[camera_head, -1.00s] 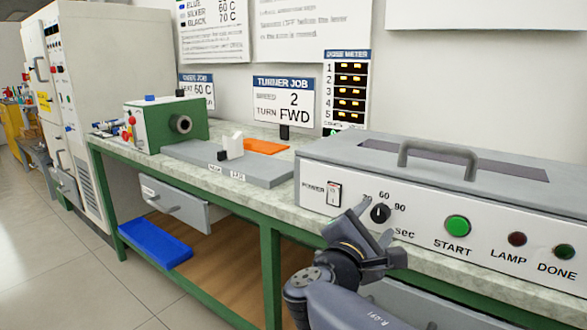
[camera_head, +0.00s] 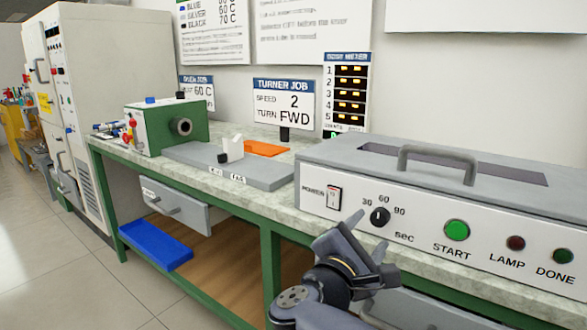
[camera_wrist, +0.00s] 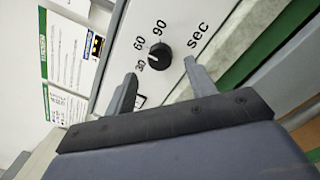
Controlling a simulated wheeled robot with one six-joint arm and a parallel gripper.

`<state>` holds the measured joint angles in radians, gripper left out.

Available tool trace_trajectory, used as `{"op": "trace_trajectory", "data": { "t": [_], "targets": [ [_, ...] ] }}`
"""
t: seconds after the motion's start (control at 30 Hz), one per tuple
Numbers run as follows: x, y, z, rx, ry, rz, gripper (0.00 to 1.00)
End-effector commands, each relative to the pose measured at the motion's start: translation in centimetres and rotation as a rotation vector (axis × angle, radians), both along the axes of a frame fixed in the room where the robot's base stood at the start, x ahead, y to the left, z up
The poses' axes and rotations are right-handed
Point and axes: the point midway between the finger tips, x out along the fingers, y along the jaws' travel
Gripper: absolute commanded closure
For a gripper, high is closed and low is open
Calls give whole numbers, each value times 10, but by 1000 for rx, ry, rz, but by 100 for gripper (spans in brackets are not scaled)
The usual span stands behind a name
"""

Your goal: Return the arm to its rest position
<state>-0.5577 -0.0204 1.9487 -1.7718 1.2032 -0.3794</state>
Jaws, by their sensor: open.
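My gripper (camera_head: 366,235) is in front of the grey box's front panel, just below the timer knob (camera_head: 380,217). Its two fingers are apart with nothing between them. In the wrist view the gripper (camera_wrist: 160,70) shows two spread fingertips. The black knob (camera_wrist: 159,58) appears between and beyond them, beside the marks 30, 60 and 90. The fingers look clear of the knob.
The grey box (camera_head: 430,215) with a top handle stands on the bench, with a green START button (camera_head: 457,230) on its front. A green machine (camera_head: 165,125) stands further left. An open drawer (camera_head: 180,210) juts out below the bench top.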

Motion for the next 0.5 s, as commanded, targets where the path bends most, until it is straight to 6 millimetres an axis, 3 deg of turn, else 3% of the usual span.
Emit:
{"op": "trace_trajectory", "data": {
  "t": [0.5],
  "targets": [
    [-52, 36, -2, -2, 1, 3, 47]
  ]
}}
